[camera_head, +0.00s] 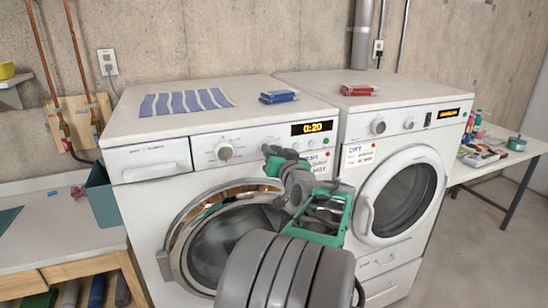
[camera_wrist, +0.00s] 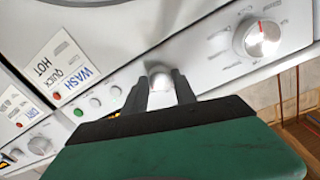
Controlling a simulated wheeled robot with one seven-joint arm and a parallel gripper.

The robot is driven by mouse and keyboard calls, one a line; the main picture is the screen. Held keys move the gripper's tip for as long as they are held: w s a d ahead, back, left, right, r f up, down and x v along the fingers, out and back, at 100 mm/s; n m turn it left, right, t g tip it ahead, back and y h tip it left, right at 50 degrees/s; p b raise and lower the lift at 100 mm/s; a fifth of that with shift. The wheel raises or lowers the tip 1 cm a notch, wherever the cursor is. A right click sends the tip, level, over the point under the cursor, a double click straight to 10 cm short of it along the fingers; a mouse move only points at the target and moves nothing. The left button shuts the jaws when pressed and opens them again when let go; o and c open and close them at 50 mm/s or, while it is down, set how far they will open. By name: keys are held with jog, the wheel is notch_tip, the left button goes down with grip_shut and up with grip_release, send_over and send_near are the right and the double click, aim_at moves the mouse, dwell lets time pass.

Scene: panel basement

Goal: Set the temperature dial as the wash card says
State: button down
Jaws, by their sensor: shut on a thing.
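The white washer (camera_head: 165,180) stands at the left, its display (camera_head: 311,127) reading 0:20. My gripper (camera_head: 274,153) is at its control panel. In the wrist view its two dark fingers (camera_wrist: 160,88) are shut on a pale round knob (camera_wrist: 159,78), mostly hidden between them; I cannot read its setting or label. Another washer dial (camera_head: 223,151) is left of my gripper; in the wrist view this silver dial (camera_wrist: 262,38) has a red mark. The wash card (camera_wrist: 62,62) reads WASH, QUICK, HOT; in the head view the card (camera_head: 319,160) is partly covered by my gripper.
Small buttons (camera_wrist: 94,103) lie between the held knob and the card. A white dryer (camera_head: 400,255) with a DRY card (camera_head: 358,155) stands at right. A cluttered table (camera_head: 520,150) stands far right.

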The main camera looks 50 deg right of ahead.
jog(key=m+b, duration=0.1)
jog(key=m, duration=0.4)
jog(key=shift+y, duration=0.3)
jog(key=shift+r, duration=0.1)
jog(key=c, duration=1)
grip_release()
jog(key=shift+s+a+b, duration=0.1)
jog(key=shift+s+b, duration=0.2)
jog(key=b+v, duration=0.2)
jog(key=v, duration=0.5)
jog(key=shift+a, duration=0.15)
